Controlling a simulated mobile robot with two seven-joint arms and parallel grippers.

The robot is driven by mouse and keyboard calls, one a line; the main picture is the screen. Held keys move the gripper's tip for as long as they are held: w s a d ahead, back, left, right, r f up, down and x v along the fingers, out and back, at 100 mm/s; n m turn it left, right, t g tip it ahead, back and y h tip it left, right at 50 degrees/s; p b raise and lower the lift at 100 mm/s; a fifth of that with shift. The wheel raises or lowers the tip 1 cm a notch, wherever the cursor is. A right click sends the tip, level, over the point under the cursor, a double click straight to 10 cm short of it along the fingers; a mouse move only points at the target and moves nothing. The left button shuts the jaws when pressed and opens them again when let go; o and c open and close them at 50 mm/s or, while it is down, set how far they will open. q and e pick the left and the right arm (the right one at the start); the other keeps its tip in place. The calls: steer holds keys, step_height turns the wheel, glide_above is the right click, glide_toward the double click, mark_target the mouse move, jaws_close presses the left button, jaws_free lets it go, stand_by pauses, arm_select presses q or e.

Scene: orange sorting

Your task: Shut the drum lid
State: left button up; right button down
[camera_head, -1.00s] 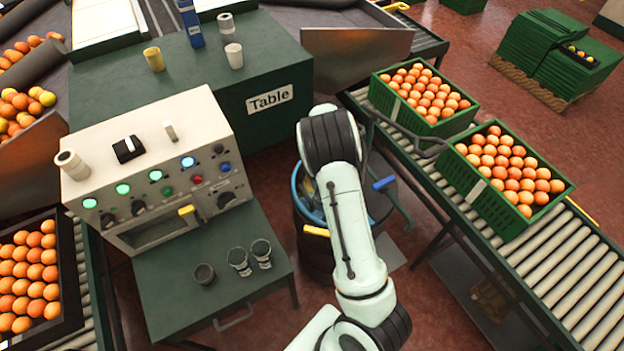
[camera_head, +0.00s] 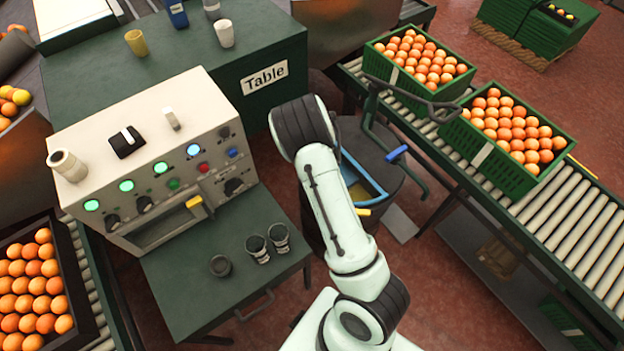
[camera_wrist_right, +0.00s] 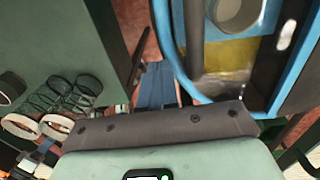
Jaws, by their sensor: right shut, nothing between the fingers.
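The dark drum (camera_head: 400,186) stands right of the bench, partly hidden behind my right arm. A blue rim (camera_head: 362,174) edges its opening, with something yellowish inside. A blue handle (camera_head: 397,153) sits on the far side of the top and a yellow handle (camera_head: 362,212) at the near side. I cannot clearly tell the lid from the drum top. My right gripper is hidden behind its arm in the head view. In the wrist view, the right gripper (camera_wrist_right: 157,85) is shut and empty, just left of the blue rim (camera_wrist_right: 176,60). My left gripper is out of view.
The control box (camera_head: 150,160) and several cups on the green bench (camera_head: 200,270) are left of my arm. A roller conveyor (camera_head: 560,230) with orange crates (camera_head: 500,140) runs along the right. A dark bent bar (camera_head: 410,93) reaches over the drum's far side.

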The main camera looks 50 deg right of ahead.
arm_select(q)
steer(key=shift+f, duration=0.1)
arm_select(e)
steer(key=shift+f, duration=0.35)
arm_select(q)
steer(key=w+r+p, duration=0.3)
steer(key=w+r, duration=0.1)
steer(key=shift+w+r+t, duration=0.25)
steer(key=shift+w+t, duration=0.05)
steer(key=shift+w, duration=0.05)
arm_select(e)
step_height(320, 180, up, 13)
steer(key=shift+d+r, duration=0.15)
steer(key=shift+r, duration=0.05)
